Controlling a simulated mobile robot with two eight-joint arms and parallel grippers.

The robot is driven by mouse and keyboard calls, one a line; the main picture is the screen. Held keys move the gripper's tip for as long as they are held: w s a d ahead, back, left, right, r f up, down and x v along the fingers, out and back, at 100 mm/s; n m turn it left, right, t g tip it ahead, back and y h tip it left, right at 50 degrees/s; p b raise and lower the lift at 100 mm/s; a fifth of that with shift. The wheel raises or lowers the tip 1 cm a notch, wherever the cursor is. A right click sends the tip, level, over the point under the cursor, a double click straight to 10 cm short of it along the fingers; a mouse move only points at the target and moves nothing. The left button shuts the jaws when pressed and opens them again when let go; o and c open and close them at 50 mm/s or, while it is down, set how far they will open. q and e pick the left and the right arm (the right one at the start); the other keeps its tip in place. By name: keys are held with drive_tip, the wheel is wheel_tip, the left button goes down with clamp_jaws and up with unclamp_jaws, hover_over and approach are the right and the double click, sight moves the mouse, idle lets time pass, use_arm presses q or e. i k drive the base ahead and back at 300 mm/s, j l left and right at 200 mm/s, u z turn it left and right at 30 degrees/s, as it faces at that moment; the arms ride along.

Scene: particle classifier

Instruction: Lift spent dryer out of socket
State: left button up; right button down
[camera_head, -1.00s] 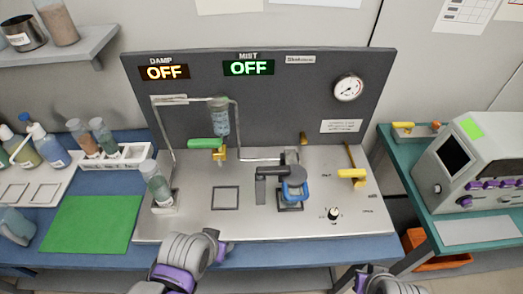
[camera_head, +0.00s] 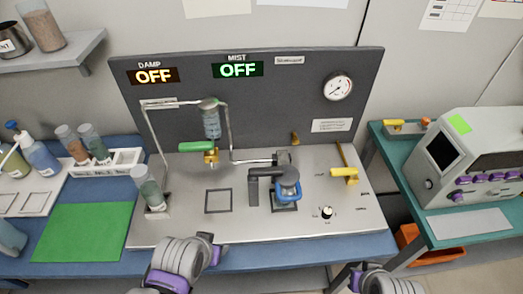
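A clear cylinder with grey-green filling (camera_head: 149,188) stands tilted slightly in a holder at the left end of the metal bench panel (camera_head: 240,225). Another clear cylinder with bluish filling (camera_head: 211,122) sits in the pipe loop against the dark backboard. I cannot tell by look which one is the spent dryer. My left gripper (camera_head: 214,254) is at the panel's front edge, apart from both cylinders. My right gripper (camera_head: 356,277) is low at the bottom edge, mostly out of frame. Finger openings are not clear for either.
A white rack (camera_head: 128,162) holds two cylinders at the left, behind a green mat (camera_head: 82,232). A green-handled valve (camera_head: 197,147), a blue-ringed fitting (camera_head: 287,188) and a yellow handle (camera_head: 344,173) stand on the panel. An empty square outline (camera_head: 218,201) marks clear room.

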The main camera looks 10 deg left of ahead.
sight(149, 188)
drive_tip(key=u, duration=0.4)
drive_tip(key=j+u, duration=0.15)
drive_tip(key=u, duration=0.2)
drive_tip(key=i+u, duration=0.1)
drive_tip(key=u, duration=0.65)
drive_tip(key=j, duration=0.05)
